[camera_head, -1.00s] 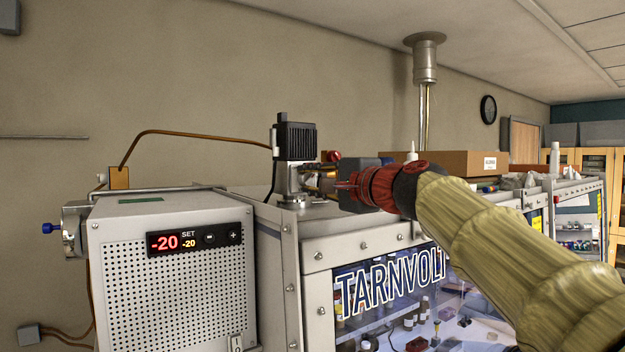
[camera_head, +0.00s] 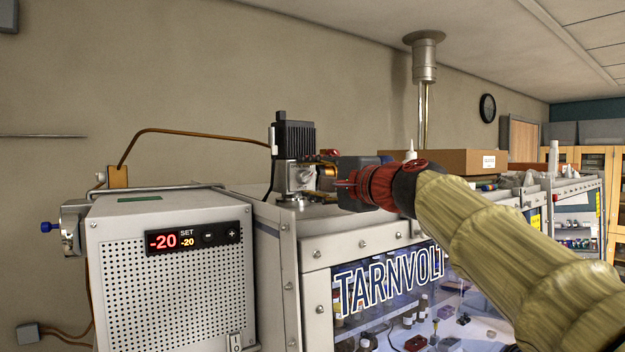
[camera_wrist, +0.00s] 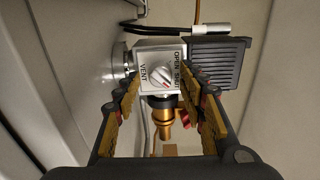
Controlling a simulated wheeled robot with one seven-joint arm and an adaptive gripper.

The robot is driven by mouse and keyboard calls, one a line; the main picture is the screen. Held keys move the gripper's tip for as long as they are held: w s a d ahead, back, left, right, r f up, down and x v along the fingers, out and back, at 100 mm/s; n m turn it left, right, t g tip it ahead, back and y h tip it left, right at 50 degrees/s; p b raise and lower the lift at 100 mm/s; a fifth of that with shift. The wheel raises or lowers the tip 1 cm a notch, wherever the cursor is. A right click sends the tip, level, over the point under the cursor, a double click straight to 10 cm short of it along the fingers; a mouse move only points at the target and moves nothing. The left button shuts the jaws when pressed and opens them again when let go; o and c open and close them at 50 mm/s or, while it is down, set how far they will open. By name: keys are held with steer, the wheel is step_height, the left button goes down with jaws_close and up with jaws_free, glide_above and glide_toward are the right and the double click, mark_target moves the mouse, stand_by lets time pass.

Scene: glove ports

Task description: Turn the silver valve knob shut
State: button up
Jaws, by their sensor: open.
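I cannot tell exactly which word the mark points at. My gripper (camera_wrist: 161,88) is open, with one yellow-padded finger on each side of the knob; contact is not clear. In the head view my gripper (camera_head: 328,180) is right beside the silver valve body (camera_head: 292,177), and the knob cannot be made out.
A black finned housing (camera_head: 295,139) tops the valve body. A brass fitting with a red handle (camera_wrist: 185,119) sits below the knob in the wrist view. A white chiller (camera_head: 170,285) stands at left. A cardboard box (camera_head: 455,161) lies behind my arm.

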steer(key=v, duration=1.2)
